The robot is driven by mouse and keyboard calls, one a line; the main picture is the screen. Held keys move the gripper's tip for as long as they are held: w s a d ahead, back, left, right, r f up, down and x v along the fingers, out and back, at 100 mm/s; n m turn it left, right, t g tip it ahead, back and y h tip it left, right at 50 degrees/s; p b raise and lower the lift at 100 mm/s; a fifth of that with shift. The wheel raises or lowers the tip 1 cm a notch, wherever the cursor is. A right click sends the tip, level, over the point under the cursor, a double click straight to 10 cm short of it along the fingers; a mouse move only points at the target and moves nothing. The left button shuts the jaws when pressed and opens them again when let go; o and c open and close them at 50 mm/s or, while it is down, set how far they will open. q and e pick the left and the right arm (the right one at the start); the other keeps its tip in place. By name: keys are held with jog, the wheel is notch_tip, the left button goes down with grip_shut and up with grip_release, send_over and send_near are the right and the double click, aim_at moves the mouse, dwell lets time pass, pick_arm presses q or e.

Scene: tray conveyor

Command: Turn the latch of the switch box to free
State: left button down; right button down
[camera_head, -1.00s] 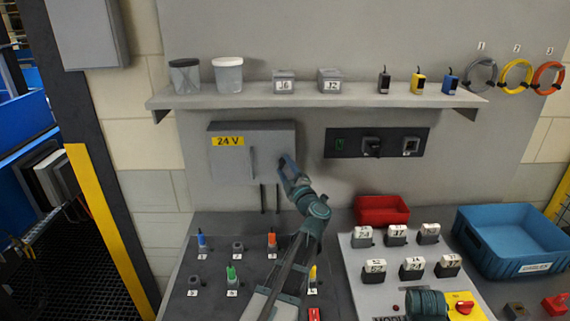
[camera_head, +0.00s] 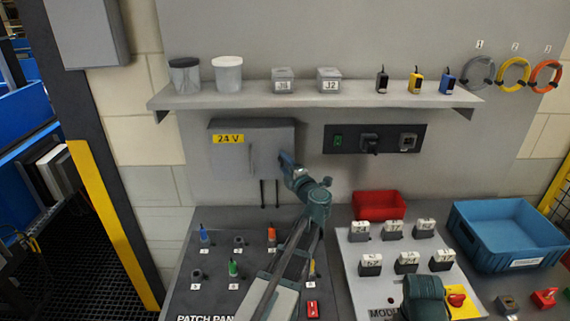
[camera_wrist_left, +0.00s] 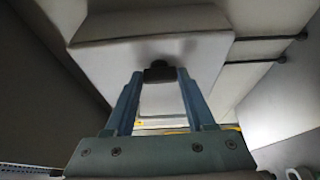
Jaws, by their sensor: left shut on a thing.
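The grey switch box (camera_head: 232,163) with a yellow "24 V" label is on the wall below the shelf, its door shut. My left gripper (camera_head: 284,160) is at the box's right edge. In the left wrist view, the blue fingers of this gripper (camera_wrist_left: 157,78) are shut on a small dark latch (camera_wrist_left: 158,71) on the box front (camera_wrist_left: 120,60). In the head view the gripper hides the latch, and I cannot tell its exact angle. My right gripper is not in view; only a teal part of my right arm shows at lower right.
A shelf (camera_head: 320,101) with tubs, small boxes and sensors runs above the box. A dark switch panel (camera_head: 345,139) is to its right. Below are the patch panel (camera_head: 215,288), a red bin (camera_head: 379,206), a module board (camera_head: 385,285) and a blue crate (camera_head: 508,238).

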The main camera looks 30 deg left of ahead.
pick_arm(q)
jog(key=shift+c, duration=1.2)
grip_release()
jog(key=v, duration=1.3)
jog(key=shift+s+d, duration=0.3)
